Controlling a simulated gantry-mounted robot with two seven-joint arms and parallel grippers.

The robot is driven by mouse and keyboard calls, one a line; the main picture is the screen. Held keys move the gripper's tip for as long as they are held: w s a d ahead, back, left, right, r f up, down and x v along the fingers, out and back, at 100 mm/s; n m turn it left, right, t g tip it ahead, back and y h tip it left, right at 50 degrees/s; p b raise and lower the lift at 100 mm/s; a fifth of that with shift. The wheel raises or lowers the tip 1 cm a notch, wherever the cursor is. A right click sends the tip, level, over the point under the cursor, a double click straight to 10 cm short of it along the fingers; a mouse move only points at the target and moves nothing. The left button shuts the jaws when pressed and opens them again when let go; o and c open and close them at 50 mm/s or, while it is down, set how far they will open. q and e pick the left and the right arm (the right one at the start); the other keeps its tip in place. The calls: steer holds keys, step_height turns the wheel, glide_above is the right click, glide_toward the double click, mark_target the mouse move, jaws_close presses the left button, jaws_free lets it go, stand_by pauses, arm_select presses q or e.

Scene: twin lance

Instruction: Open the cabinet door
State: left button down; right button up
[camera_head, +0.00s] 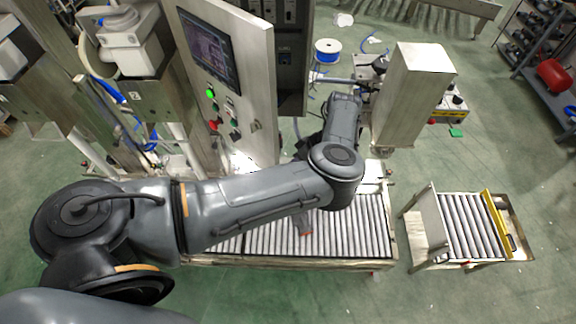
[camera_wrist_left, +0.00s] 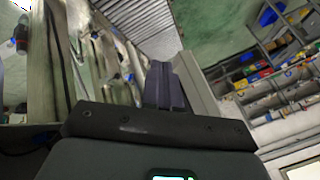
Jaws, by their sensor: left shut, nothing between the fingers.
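The cabinet door (camera_head: 255,70) is a pale metal panel with a screen and several coloured buttons, left of centre in the head view. It stands at an angle, with a dark cabinet interior (camera_head: 288,45) showing to its right. My left arm reaches across from the left, and its wrist is to the right of the door and cabinet opening. The left gripper's fingers are hard to make out there. In the left wrist view, my left gripper (camera_wrist_left: 164,85) has its dark fingers together with nothing between them. My right gripper is not in view.
A roller conveyor (camera_head: 375,232) lies below my left arm. A pale box-shaped post (camera_head: 412,90) stands close to the right of my wrist. A small roller cart (camera_head: 430,225) is at the right. A blue cable spool (camera_head: 327,50) is behind. Green floor is open at front right.

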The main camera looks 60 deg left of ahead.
arm_select(q)
steer(key=shift+s+d+r+p, duration=0.1)
steer(key=shift+s+d+p, duration=0.15)
steer(key=shift+s, duration=0.35)
steer(key=shift+s+d+p, duration=0.15)
steer(key=shift+s+p, duration=0.1)
steer(key=shift+s, duration=0.35)
steer(key=shift+a, duration=0.1)
